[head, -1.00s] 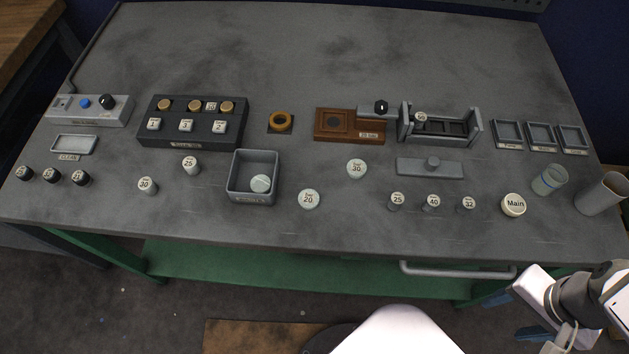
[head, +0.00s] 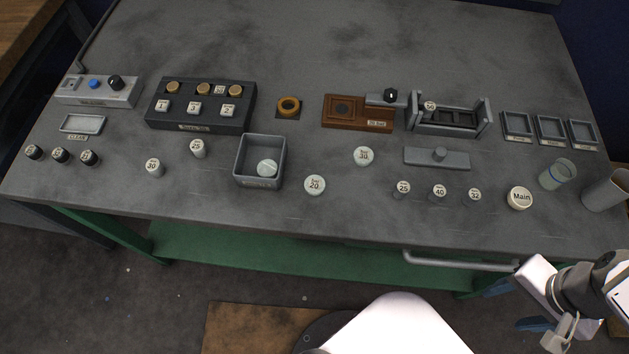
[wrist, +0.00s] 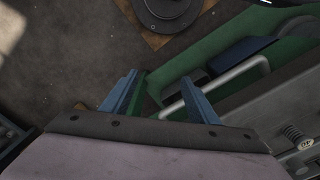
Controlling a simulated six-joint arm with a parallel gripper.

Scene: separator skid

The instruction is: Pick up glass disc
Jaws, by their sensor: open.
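Several pale round discs show in the head view. One labelled 20 (head: 315,184) lies on the bench near the front middle. One labelled 30 (head: 364,155) lies behind it to the right. A third pale disc (head: 267,167) is inside an open grey box (head: 259,149). I cannot tell from the pictures which is glass. My gripper (head: 520,308) is in front of the bench's right front edge, well away from the discs. In the wrist view my gripper (wrist: 160,90) is open and empty, with floor and the green bench frame beyond its blue fingers.
Small numbered weights (head: 439,192), a cream Main disc (head: 519,198), a clear cup (head: 557,174) and a grey cylinder (head: 606,190) stand at the right front. A black block with knobs (head: 200,105) stands at the back left. A handle (head: 460,260) juts from the front edge.

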